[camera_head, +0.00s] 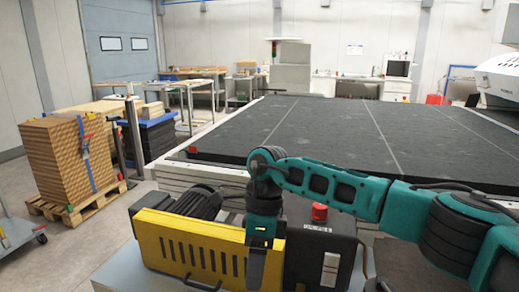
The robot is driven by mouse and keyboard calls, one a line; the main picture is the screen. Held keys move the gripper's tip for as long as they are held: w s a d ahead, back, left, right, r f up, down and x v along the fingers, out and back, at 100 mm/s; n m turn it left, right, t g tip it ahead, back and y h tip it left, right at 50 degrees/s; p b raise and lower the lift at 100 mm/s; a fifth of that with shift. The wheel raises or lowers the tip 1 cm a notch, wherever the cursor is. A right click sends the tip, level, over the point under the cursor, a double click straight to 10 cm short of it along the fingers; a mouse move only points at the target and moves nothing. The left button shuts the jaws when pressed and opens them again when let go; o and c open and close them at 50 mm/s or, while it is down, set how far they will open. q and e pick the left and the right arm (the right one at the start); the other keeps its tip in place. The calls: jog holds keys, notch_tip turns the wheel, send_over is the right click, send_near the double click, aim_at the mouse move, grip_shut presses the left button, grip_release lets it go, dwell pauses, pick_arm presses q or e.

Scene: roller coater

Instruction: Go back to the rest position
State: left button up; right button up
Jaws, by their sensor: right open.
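My right arm comes in from the right, teal and black, and reaches across the front of the machine. My right gripper (255,268) points down in front of the yellow slotted guard (200,252) of the machine, at the lower middle. It is open and nothing shows in it. Whether it touches the guard I cannot tell. My left gripper and left arm are not in view.
A dark machine bed (330,130) spans the middle and right behind my arm. A red button (319,212) tops a black box (320,240). A strapped stack of boards (55,160) stands on a pallet (75,207) at left. The grey floor between them is clear.

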jog(key=s+a+m+g+y, duration=0.3)
jog(key=s+a+m+y, duration=0.3)
jog(key=s+a+y, duration=0.75)
jog(key=w+d+m+t+y, duration=0.2)
jog(key=w+d+m+t, duration=0.15)
jog(key=m+t, duration=0.65)
jog(key=w+d+m+t+y, duration=0.25)
jog(key=w+m+t, duration=0.4)
jog(key=m, duration=0.65)
jog(key=s+d+f+m+t+h, duration=0.1)
jog(key=d+f+m+t+h, duration=0.6)
jog(key=m, duration=0.3)
jog(key=s+d+f+m+g+h, duration=0.6)
jog(key=s+d+f+m+h, duration=0.4)
jog(key=s+d+f, duration=0.4)
jog(key=d+f+m, duration=0.1)
jog(key=d+f, duration=0.2)
jog(key=d, duration=0.2)
jog(key=shift+m, duration=0.4)
